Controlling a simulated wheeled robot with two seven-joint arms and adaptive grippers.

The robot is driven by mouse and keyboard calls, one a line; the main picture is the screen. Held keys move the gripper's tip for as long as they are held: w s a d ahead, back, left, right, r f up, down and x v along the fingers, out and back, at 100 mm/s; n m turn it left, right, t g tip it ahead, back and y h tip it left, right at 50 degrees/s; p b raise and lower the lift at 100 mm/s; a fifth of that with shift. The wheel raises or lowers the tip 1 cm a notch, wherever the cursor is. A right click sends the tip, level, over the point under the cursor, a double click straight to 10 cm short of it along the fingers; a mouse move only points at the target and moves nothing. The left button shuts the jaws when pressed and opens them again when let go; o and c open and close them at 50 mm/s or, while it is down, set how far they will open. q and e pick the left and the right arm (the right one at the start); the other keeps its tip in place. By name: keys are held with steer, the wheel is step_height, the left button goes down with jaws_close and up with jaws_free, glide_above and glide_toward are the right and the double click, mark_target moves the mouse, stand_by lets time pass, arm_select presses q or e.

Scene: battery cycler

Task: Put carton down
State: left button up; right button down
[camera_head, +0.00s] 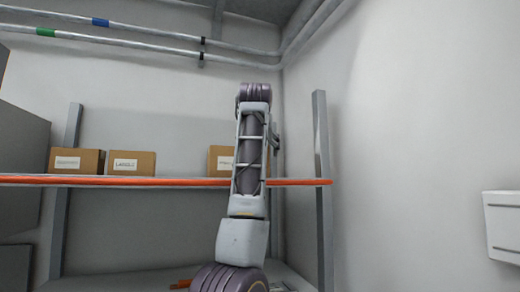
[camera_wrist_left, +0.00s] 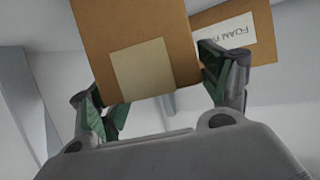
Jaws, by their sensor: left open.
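In the left wrist view, a brown carton (camera_wrist_left: 187,50) with a blank beige patch sits between the fingers of my left gripper (camera_wrist_left: 160,92). The jaws are open, with one green-padded finger on each side of the carton; I cannot tell whether either touches it. In the head view my left arm rises in front of the shelf and hides most of the gripper. A carton (camera_head: 220,153) on the orange-edged shelf (camera_head: 130,181) is partly hidden behind this arm. I cannot tell whether it is the one between the fingers. My right gripper is out of view.
Two more labelled cartons stand on the shelf at left, one (camera_head: 66,162) beside the other (camera_head: 145,164). A carton marked "FOAM" (camera_wrist_left: 262,32) is close behind the right finger in the wrist view. A shelf post (camera_head: 322,190) and a white wall box (camera_head: 503,226) are at right.

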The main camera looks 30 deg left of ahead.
arm_select(q)
steer(key=shift+s+d+r+b, duration=0.25)
steer(key=shift+s+d+b, duration=0.1)
steer(key=shift+s, duration=0.25)
steer(key=b+v, duration=0.2)
steer(key=v, duration=0.8)
steer(key=shift+s+b, duration=0.3)
steer(key=shift+b, duration=0.05)
steer(key=shift+d+r, duration=0.1)
steer(key=shift+d, duration=0.05)
